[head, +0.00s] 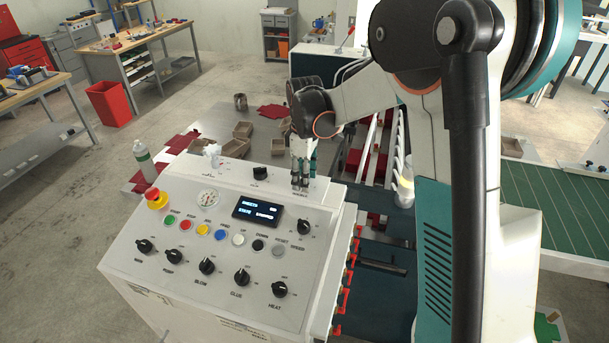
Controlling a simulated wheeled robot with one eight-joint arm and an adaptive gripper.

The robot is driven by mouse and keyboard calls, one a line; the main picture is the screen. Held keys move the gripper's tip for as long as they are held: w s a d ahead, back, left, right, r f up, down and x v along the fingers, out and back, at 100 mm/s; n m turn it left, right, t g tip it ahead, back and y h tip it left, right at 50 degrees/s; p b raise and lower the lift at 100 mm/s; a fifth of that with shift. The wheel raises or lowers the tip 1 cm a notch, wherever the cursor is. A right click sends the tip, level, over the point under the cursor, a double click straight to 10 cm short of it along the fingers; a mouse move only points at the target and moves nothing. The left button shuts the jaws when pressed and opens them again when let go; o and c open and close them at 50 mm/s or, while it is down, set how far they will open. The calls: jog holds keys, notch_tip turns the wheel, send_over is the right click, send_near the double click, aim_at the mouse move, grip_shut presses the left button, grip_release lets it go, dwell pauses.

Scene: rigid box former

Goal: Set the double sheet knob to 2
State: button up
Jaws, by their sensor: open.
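My gripper (301,183) points down at the right end of the raised rear ledge of the white control console (225,285). Its dark fingers are open, with their tips at or just above the ledge. They hide the spot beneath, so I cannot tell whether a knob stands between them. A black knob (260,173) stands on the same ledge, left of my gripper and apart from it. The small labels on this ledge are too small to read, so I cannot tell which control is the double sheet knob or its setting.
The sloping panel carries a lit display (257,212), coloured buttons, a red emergency stop (155,196), a dial gauge (208,198) and a row of black knobs. Another black knob (304,227) sits right of the display. A spray bottle (144,160) stands behind the console's left side.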

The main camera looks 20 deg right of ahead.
jog(key=shift+f, duration=0.1)
grip_shut()
jog(key=shift+m+b, duration=0.3)
jog(key=shift+b, duration=0.05)
jog(key=m+b, duration=0.2)
jog(key=m, duration=0.1)
jog(key=shift+f+m+b, duration=0.1)
jog(key=shift+m+b, duration=0.2)
jog(key=shift+b, duration=0.05)
jog(key=m+b, duration=0.2)
jog(key=m, duration=0.2)
jog(key=shift+m, duration=0.3)
jog(key=m+b, duration=0.2)
jog(key=m, duration=0.2)
jog(key=shift+m+b, duration=0.7)
jog(key=shift+m, duration=1.7)
